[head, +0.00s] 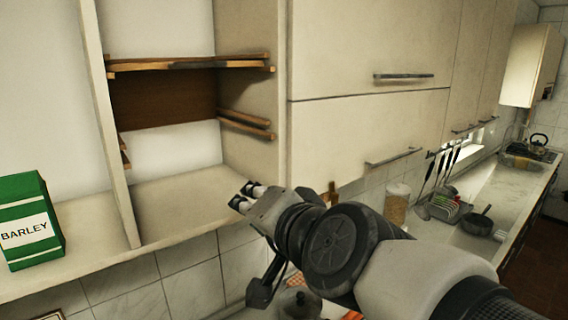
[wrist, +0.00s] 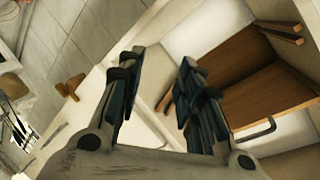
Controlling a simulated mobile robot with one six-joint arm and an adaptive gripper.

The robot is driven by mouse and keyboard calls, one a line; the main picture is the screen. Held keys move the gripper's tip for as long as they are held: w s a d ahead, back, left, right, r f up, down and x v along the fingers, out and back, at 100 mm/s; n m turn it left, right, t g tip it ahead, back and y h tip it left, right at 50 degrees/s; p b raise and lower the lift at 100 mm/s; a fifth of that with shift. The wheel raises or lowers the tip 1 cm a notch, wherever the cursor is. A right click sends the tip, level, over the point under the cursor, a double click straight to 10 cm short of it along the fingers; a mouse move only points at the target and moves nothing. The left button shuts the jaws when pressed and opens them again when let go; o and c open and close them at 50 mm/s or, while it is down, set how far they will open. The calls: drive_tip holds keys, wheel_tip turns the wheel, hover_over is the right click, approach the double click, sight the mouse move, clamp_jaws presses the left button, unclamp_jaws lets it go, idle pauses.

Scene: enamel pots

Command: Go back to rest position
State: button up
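My gripper (head: 246,195) is raised in front of the open wall cabinet, near the front edge of its bottom shelf (head: 185,197). In the wrist view my gripper (wrist: 162,62) shows its two dark fingers apart, with nothing between them. My arm reaches in from the lower right of the head view.
A green barley box (head: 31,221) stands on the shelf at the left. Closed cabinet doors (head: 370,140) with bar handles are close on the right. Below are a dark pot (head: 299,303) and a counter (head: 503,197) with a pan (head: 479,225) and a clear container (head: 397,204).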

drive_tip(key=s+d+f+n+g+h+b, duration=0.1)
drive_tip(key=s+d+f+b, duration=0.3)
drive_tip(key=f, duration=0.8)
drive_tip(key=s+d+f+n+g+h+b, duration=0.2)
drive_tip(key=s+d+f, duration=0.6)
drive_tip(key=f, duration=0.4)
drive_tip(key=s+d+f+n+g+h+b, duration=0.2)
drive_tip(key=s+d+f+g+b, duration=0.3)
drive_tip(key=s+f+b, duration=0.3)
wheel_tip(320, 180, down, 5)
drive_tip(key=shift+s+d+r+h, duration=0.1)
drive_tip(key=shift+s+d+h, duration=0.05)
drive_tip(key=shift+d+h, duration=0.6)
